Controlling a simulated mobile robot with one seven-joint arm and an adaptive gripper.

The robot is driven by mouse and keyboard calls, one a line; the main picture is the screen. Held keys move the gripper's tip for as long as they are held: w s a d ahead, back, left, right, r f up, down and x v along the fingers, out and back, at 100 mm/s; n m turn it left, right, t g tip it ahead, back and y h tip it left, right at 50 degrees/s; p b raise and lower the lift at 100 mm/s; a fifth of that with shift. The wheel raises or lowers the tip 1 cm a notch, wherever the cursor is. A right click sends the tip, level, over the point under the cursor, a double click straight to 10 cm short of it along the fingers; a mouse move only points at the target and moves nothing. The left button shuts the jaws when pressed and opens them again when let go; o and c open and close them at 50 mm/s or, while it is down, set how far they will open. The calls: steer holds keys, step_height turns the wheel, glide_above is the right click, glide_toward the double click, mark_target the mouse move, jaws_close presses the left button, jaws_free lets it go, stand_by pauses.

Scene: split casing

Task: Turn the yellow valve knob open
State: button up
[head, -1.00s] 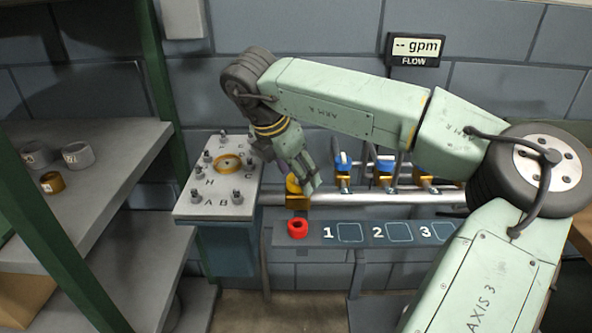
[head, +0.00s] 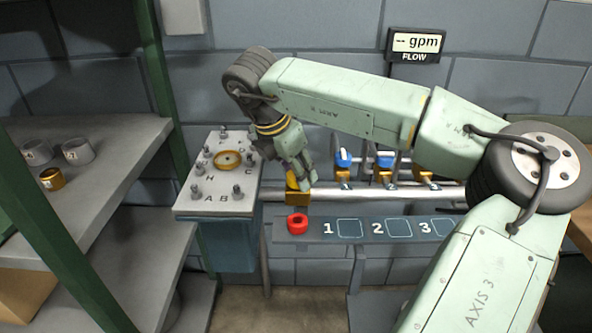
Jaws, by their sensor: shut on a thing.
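The yellow valve knob (head: 292,182) sits on a brass-coloured valve body (head: 297,199) at the left end of the silver pipe (head: 380,196). My gripper (head: 300,180) points down at the knob and is shut on it. The fingers cover much of the knob, so its exact turn cannot be told.
Blue-handled valves (head: 343,159) stand to the right along the pipe. A flanged casing top (head: 213,199) with several bolts is close on the left. Grey shelves (head: 120,137) hold rings at far left.

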steer(key=shift+c, duration=0.8)
